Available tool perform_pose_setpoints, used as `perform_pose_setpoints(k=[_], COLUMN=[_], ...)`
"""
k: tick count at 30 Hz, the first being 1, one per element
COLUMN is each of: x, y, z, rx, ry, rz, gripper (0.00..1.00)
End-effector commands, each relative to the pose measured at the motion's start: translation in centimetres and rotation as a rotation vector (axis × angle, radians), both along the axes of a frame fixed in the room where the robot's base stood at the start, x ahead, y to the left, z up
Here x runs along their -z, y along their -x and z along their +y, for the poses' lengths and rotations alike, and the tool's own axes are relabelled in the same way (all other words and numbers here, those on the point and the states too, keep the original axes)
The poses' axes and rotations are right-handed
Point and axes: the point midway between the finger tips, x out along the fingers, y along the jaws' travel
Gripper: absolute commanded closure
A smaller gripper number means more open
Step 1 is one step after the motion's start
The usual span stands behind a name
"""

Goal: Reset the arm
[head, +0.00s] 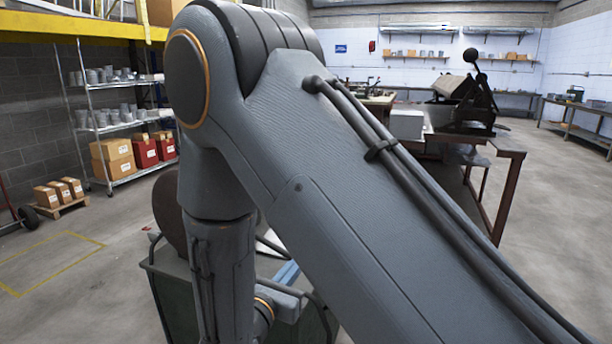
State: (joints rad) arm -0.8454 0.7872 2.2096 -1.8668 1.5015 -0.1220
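My arm (330,200) fills the middle of the head view. Its thick upper link runs from the lower right up to a large elbow joint at the top, left of centre. From there the forearm hangs down to the bottom edge, and a small part of the wrist (285,303) shows beside it. My gripper is not visible, so I cannot see whether it holds anything.
A dark green bin (170,298) stands close below the forearm, partly hidden by it. A brown metal table (507,151) with a machine (466,98) is at the right. Shelving (112,122) and boxes (60,190) stand left. Floor is clear at left and far right.

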Motion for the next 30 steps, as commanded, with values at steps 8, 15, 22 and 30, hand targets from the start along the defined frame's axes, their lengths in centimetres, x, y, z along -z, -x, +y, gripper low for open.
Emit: perform_pose_setpoints(k=[8, 15, 22, 30], x=[0.1, 0.7, 3.0, 6.3], y=[0.5, 2.8, 10.7, 20.0], z=[-5.7, -13.4, -23.2, -24.7], rx=[0.177, 0.449, 0.953, 1.564], ry=[-0.077, -0.215, -0.565, -1.193], rz=[0.043, 0.098, 0.142, 0.026], gripper=[1.00, 1.00, 1.00, 1.00])
